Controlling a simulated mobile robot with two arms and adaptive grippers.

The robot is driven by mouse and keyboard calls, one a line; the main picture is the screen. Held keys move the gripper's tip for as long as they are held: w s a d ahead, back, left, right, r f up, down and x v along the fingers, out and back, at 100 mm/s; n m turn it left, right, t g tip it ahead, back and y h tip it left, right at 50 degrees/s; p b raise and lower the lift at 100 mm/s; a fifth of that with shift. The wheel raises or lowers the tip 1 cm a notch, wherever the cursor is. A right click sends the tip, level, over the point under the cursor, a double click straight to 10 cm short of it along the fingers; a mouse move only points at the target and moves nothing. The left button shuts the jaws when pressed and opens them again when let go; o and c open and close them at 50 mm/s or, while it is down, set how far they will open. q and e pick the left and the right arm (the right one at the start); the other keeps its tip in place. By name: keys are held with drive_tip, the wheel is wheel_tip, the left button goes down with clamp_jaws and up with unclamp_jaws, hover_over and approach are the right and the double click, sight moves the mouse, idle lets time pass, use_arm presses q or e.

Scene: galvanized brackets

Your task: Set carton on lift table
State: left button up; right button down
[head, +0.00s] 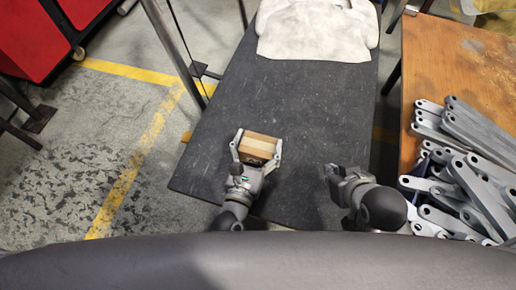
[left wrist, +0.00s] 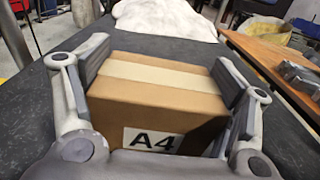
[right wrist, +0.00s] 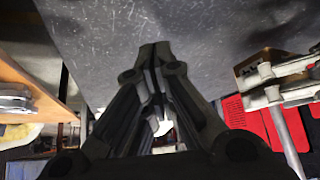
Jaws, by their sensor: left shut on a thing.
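The carton (head: 260,148) is a small brown box with a pale tape strip. An "A4" label shows on its near side in the left wrist view (left wrist: 155,92). My left gripper (head: 257,142) is shut on it, with a finger pad on each side. The carton is over the near part of the dark grey lift table top (head: 300,105); I cannot tell whether it touches the surface. My right gripper (head: 334,174) is over the near right part of the table, empty. Its fingers meet at the tips in the right wrist view (right wrist: 155,52).
A white cloth-like bundle (head: 315,30) lies at the table's far end. A wooden table (head: 455,75) on the right holds a pile of grey metal brackets (head: 465,180). The middle of the dark top is clear. Red bins (head: 40,35) stand far left.

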sight(258, 150)
use_arm(q)
wheel_tip(258, 150, down, 3)
drive_tip(key=shift+w+a+f+b, duration=0.1)
drive_tip(key=shift+w+b, duration=0.05)
drive_tip(key=shift+b, duration=0.55)
use_arm(e)
drive_tip(key=w+a+r+t+y, duration=0.1)
drive_tip(key=w+a+r+t, duration=0.1)
drive_tip(key=w+r+t, duration=0.2)
drive_tip(key=shift+w+a+r, duration=0.15)
drive_tip(key=shift+w+r, duration=0.1)
drive_tip(key=shift+w, duration=0.9)
use_arm(q)
drive_tip(key=shift+f, duration=0.1)
use_arm(e)
drive_tip(key=shift+r, duration=0.1)
use_arm(q)
drive_tip(key=o, duration=1.1)
drive_tip(key=shift+f, duration=0.1)
use_arm(e)
drive_tip(key=shift+w+a+r+t, duration=0.15)
drive_tip(key=shift+w+r+t, duration=0.1)
drive_tip(key=shift+t, duration=0.05)
